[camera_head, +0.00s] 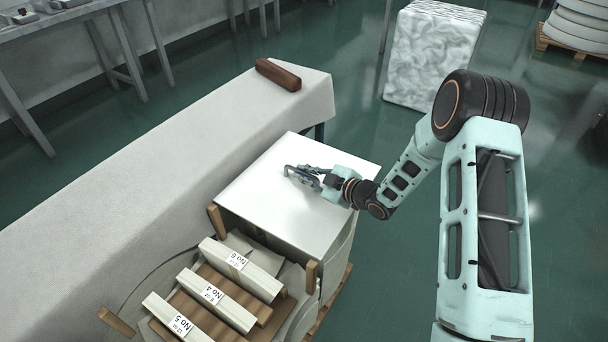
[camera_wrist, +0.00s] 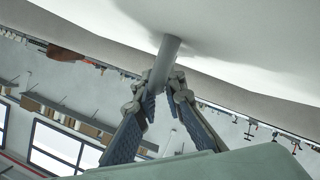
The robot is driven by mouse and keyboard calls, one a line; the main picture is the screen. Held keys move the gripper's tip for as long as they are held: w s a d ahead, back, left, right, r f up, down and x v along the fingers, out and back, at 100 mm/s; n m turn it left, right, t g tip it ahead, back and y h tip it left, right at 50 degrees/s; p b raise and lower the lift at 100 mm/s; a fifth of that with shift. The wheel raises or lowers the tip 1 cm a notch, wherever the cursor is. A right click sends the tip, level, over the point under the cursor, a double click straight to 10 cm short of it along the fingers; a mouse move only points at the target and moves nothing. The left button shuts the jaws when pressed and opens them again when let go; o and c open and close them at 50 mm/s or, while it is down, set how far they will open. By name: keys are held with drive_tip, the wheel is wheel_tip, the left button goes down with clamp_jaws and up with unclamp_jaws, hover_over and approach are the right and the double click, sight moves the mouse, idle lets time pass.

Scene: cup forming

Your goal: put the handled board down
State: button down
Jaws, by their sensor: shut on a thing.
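The handled board is a flat white square plate (camera_head: 262,190) in the middle of the head view. It lies roughly level over a stack of pale curved sheets, and I cannot tell whether it touches the stack. Its grey round handle (camera_wrist: 166,58) stands out from the white face in the wrist view, where the board (camera_wrist: 215,25) fills the top. My gripper (camera_head: 292,173) is over the middle of the board, reaching in from the right. Its fingers (camera_wrist: 163,86) are shut on the handle. The handle is mostly hidden behind the fingers in the head view.
Labelled pale blocks (camera_head: 211,296) on brown bars stand close in front, with wooden posts (camera_head: 312,277) by the board's near corners. A long cloth-covered table (camera_head: 150,165) runs along the left, with a brown block (camera_head: 278,74) on it. A wrapped bale (camera_head: 432,55) stands behind.

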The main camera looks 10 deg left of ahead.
drive_tip(key=shift+f, duration=0.15)
drive_tip(key=c, duration=2)
unclamp_jaws()
drive_tip(key=shift+r, duration=0.2)
drive_tip(key=shift+s+d+r, duration=0.15)
drive_tip(key=shift+d, duration=0.2)
drive_tip(key=p+v, duration=0.2)
drive_tip(key=v, duration=0.9)
drive_tip(key=shift+d, duration=0.15)
